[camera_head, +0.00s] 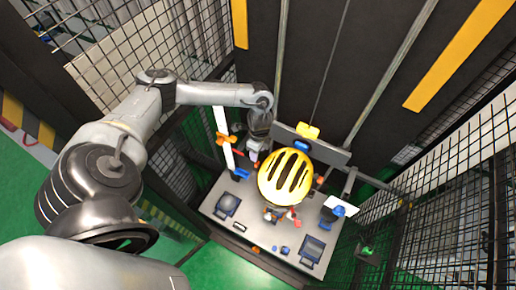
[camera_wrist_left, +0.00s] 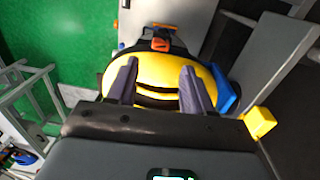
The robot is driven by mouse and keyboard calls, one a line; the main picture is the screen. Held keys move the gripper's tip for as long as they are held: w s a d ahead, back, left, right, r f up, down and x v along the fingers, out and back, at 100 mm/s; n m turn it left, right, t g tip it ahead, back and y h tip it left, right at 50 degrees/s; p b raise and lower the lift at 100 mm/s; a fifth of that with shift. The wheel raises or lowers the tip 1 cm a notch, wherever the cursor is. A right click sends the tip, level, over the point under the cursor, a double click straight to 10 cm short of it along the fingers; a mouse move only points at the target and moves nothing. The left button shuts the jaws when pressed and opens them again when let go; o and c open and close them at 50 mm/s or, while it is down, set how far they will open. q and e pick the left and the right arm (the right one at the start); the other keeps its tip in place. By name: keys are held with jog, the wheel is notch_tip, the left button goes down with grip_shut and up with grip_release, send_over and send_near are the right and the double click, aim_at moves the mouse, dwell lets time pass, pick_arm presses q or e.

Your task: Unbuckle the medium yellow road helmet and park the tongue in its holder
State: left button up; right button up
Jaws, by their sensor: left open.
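The yellow helmet (camera_head: 266,180) with black vents is right of my left gripper (camera_head: 256,158) in the head view, above the grey table. In the left wrist view the helmet (camera_wrist_left: 155,72) lies behind my left gripper (camera_wrist_left: 158,66). The gripper's two dark fingers are spread apart with nothing between them. A black strap with an orange buckle-like part (camera_wrist_left: 160,43) shows at the helmet's far edge. I cannot tell whether it is fastened. The tongue and its holder cannot be made out for certain. My right gripper is in neither view.
The grey table (camera_head: 262,236) carries dark pads (camera_head: 228,204) and small blue and orange parts. A yellow block (camera_head: 308,131) sits on a grey crossbar behind the helmet. A white post with orange arms (camera_head: 223,135) stands left of my gripper. Mesh fencing (camera_head: 440,215) closes the right side.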

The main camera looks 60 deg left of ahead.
aim_at(257, 163)
pick_arm(q)
notch_tip(257, 163, down, 6)
jog(key=b, duration=0.4)
jog(key=shift+s+r+b, duration=0.1)
jog(key=shift+r+b, duration=0.05)
jog(key=shift+b, duration=0.25)
jog(key=shift+s+d+f+b, duration=0.15)
jog(key=shift+f+b, duration=0.55)
jog(key=shift+f, duration=1.05)
jog(key=c, duration=0.7)
jog(key=shift+r, duration=0.15)
jog(key=shift+r+p, duration=0.7)
jog(key=shift+p, duration=0.25)
jog(key=shift+r+p, duration=0.9)
jog(key=shift+p, duration=0.05)
